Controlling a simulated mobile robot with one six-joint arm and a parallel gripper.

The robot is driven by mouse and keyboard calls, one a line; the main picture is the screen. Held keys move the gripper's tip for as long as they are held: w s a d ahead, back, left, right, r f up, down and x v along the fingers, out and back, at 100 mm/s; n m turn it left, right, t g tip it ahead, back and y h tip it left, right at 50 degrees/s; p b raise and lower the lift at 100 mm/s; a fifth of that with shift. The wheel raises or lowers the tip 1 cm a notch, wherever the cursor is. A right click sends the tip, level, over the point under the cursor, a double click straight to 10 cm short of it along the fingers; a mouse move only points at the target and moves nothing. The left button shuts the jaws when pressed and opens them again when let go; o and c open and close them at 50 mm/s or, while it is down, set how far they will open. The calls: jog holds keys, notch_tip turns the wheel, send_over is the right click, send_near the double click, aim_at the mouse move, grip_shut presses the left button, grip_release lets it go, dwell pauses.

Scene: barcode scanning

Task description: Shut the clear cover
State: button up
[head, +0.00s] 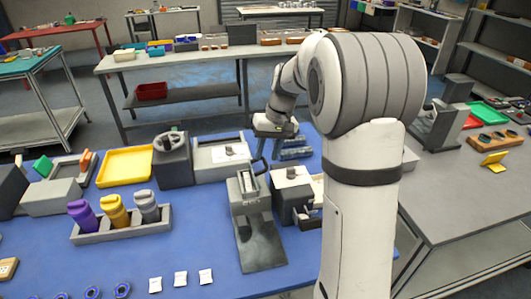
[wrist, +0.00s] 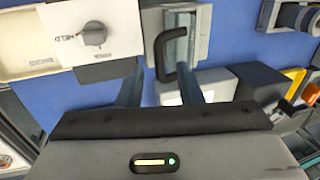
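In the head view a grey device (head: 245,197) stands near the middle of the blue table with a dark loop handle at its upper right. I take the handle's translucent panel as the clear cover (wrist: 177,45); its outline and angle are hard to make out. The black handle (wrist: 162,57) shows in the wrist view just ahead of the fingers. My gripper (wrist: 163,80) is open, its two fingers apart with nothing held. It seems to be on either side of the handle's near end; contact cannot be told.
Another white-topped box (head: 222,152) is behind the grey device. A rack of bottles (head: 120,228) and a yellow tray (head: 125,166) are to the left. The table front is partly free.

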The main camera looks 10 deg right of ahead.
jog(key=shift+a+f, duration=0.2)
jog(key=shift+f, duration=0.35)
grip_shut()
